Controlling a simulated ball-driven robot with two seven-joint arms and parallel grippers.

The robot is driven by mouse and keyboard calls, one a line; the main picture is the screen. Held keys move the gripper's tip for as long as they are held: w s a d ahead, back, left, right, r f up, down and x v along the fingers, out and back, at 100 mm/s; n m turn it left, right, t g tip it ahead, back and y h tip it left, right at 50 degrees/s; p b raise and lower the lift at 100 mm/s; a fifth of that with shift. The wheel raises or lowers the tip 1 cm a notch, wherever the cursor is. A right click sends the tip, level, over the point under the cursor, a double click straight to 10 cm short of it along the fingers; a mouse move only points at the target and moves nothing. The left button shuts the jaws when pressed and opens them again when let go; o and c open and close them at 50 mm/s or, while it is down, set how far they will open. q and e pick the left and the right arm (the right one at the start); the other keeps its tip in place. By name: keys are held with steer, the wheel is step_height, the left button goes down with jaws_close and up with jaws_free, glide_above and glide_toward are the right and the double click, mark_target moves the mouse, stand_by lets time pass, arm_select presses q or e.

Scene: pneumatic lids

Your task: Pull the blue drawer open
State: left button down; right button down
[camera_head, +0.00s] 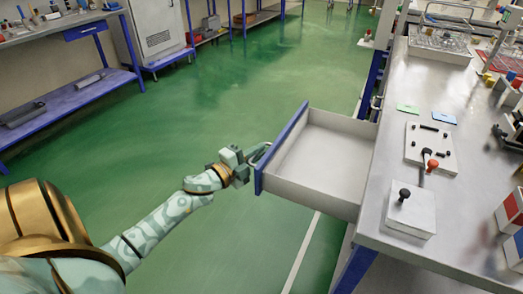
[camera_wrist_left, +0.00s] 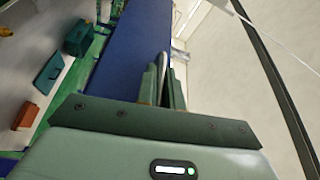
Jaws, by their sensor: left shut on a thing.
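The blue-fronted drawer (camera_head: 318,187) stands pulled out from the right-hand workbench, with its white inside empty. Its blue front (camera_head: 280,147) faces my left arm. In the left wrist view the blue front (camera_wrist_left: 130,45) runs up beside the fingers and the pale interior lies at the right. My left gripper (camera_head: 256,156) is at the drawer's front, shut on its handle. The pale handle (camera_wrist_left: 164,62) shows between the fingers in the wrist view, partly hidden by them. My right gripper is not in view.
The workbench (camera_head: 384,207) carries a white panel with black and red knobs (camera_head: 430,150), a smaller block with a black knob (camera_head: 410,212), and green and blue cards. Another blue bench (camera_head: 70,95) and a grey cabinet (camera_head: 147,32) line the left. The green floor between is clear.

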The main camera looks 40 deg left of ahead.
arm_select(q)
steer(key=shift+f, duration=0.1)
steer(key=c, duration=1.5)
jaws_free()
